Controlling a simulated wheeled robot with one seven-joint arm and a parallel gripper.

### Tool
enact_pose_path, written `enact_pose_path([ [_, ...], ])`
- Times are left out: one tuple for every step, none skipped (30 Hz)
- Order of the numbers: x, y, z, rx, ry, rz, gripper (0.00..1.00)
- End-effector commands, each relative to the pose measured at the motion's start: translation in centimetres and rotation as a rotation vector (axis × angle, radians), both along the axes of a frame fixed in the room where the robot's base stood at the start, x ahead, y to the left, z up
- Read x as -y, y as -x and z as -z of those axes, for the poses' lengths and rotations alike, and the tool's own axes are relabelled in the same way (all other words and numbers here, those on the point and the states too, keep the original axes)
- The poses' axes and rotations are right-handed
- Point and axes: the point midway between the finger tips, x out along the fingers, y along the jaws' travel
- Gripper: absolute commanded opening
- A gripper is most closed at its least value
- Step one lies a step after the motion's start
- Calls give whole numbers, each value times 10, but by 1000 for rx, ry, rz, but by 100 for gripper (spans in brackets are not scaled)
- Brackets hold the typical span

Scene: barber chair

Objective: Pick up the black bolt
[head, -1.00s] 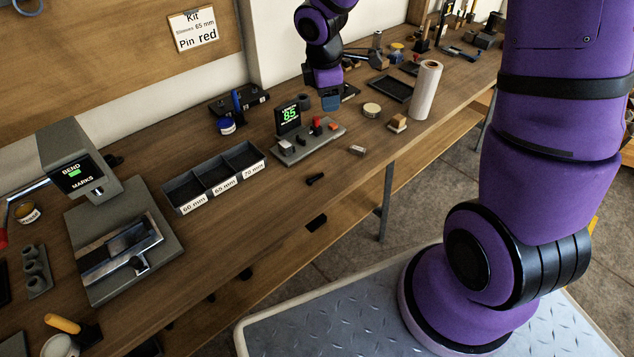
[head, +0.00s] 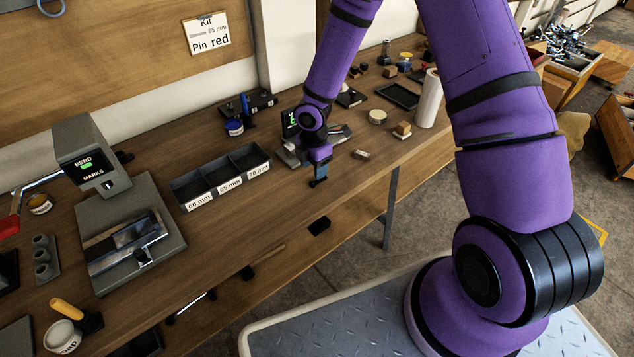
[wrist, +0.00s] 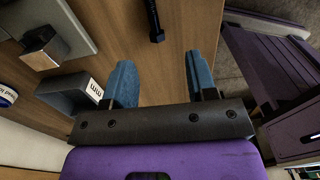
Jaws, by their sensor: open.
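The black bolt (wrist: 153,20) lies on the wooden bench top and shows in the wrist view at the top middle, its head end nearest me. My gripper (wrist: 162,64) is open and empty, with its two blue fingers spread wide. In the wrist view the bolt lies beyond the fingertips, roughly in line with the gap between them, and neither finger appears to touch it. In the head view my gripper (head: 319,169) is low near the bench's front edge. A dark shape just below it there looks like the bolt, partly hidden.
The three-compartment tray (head: 221,178) stands left of my gripper. The fixture with the green display (head: 290,123) is close behind, partly hidden by my arm. A small block (head: 360,155) lies to the right. The bending machine (head: 130,240) is at far left. Bench around the bolt is mostly clear.

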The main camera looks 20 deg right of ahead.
Motion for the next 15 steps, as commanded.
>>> enact_pose_path([
  [-1,0,6,-1,0,-2,52],
  [-1,0,8,0,0,-2,52],
  [0,0,10,0,0,-2,52],
  [0,0,12,0,1,-2,52],
  [0,0,13,0,1,-1,52],
  [0,0,15,-1,1,-1,52],
  [0,0,17,-1,0,-1,52],
  [0,-1,20,-1,0,-1,52],
  [-1,-1,24,-1,0,-1,52],
  [-1,-1,29,-2,1,-1,52],
  [-1,-2,34,-2,1,-1,52],
  [-1,-3,39,-2,2,-1,52],
  [-1,-4,43,-1,0,-2,52],
  [-1,-4,47,-2,1,-2,52],
  [-1,-4,52,-2,2,-2,52],
])
